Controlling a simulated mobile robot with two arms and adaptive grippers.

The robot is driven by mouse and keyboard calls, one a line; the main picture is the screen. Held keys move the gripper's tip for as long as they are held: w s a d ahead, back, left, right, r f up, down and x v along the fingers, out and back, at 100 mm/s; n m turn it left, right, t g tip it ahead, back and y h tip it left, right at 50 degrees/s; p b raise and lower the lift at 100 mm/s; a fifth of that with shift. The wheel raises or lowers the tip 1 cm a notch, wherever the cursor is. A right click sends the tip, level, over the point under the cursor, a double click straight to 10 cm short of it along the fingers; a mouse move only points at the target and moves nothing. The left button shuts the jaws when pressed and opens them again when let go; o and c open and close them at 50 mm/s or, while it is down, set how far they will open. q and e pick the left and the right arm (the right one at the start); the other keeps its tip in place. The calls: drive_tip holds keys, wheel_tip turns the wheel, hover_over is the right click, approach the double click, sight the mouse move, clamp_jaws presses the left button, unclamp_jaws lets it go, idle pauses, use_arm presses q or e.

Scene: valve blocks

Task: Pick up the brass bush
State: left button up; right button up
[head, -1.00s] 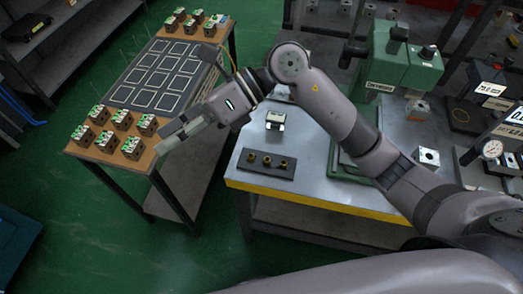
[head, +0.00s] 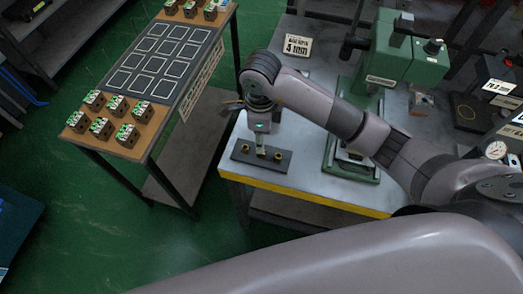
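A dark plate (head: 240,158) lies on the front left of the metal bench. Two brass bushes show on it, a left one (head: 246,147) and a right one (head: 277,155). My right gripper (head: 261,153) points down at the plate between these two, over the middle spot. The gripper hides that spot, so a bush there cannot be seen. Whether its fingers are open or shut is too small to tell. My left gripper is out of view.
A green press (head: 385,60) stands on the bench behind my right arm. A table (head: 155,65) to the left holds several valve blocks (head: 101,127). Green floor is open in front.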

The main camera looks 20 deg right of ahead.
wheel_tip(320, 180, down, 2)
drive_tip(key=shift+f, duration=0.2)
drive_tip(key=f, duration=0.1)
drive_tip(key=f+p, duration=0.1)
drive_tip(key=f, duration=0.1)
drive_tip(key=f+p, duration=0.1)
drive_tip(key=shift+w+d+f, duration=0.15)
drive_tip(key=shift+w+d, duration=0.05)
drive_tip(key=shift+w, duration=0.1)
drive_tip(key=shift+f, duration=0.4)
clamp_jaws()
